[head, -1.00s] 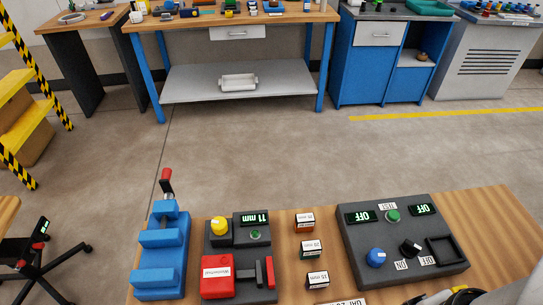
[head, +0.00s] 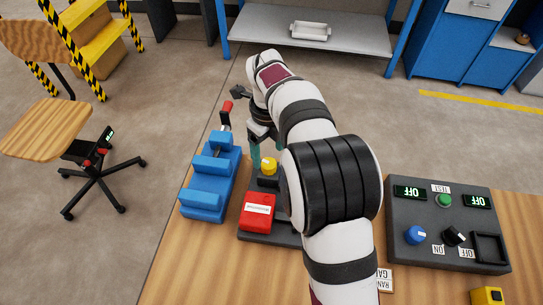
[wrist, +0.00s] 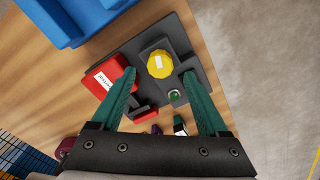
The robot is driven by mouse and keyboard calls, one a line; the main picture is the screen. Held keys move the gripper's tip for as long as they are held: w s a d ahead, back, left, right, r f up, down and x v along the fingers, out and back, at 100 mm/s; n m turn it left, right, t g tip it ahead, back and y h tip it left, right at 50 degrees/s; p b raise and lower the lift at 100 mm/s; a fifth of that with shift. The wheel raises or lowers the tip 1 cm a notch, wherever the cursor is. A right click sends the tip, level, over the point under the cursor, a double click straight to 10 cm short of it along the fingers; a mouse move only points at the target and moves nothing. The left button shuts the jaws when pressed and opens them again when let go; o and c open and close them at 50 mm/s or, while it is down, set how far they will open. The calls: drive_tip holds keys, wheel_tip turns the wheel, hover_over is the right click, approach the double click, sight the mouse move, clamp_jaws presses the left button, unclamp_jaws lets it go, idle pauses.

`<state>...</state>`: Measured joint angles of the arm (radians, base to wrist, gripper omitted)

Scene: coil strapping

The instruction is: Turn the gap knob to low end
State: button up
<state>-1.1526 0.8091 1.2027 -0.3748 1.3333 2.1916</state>
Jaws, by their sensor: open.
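The gap knob is a yellow knob (head: 268,166) with a white mark, on a dark device (head: 262,236) at the table's left part. In the wrist view the yellow knob (wrist: 160,64) sits between and just beyond my two teal fingertips. My gripper (wrist: 160,76) is open and empty; the head view also shows my gripper (head: 257,155), partly hidden by my arm, beside the knob. I cannot tell its exact height above the knob. A green button (wrist: 174,95) is next to the knob. The device's gap display cannot be read now.
A red block (head: 257,211) is on the same device, close to the left finger in the wrist view. A blue clamp-like fixture (head: 208,183) with a red-tipped lever stands to the left. A dark control panel (head: 400,256) with OFF displays is on the right.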

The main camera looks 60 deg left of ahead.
sight(269, 163)
wheel_tip(269, 163, down, 4)
drive_tip(key=shift+f, duration=0.25)
clamp_jaws()
idle(0.3)
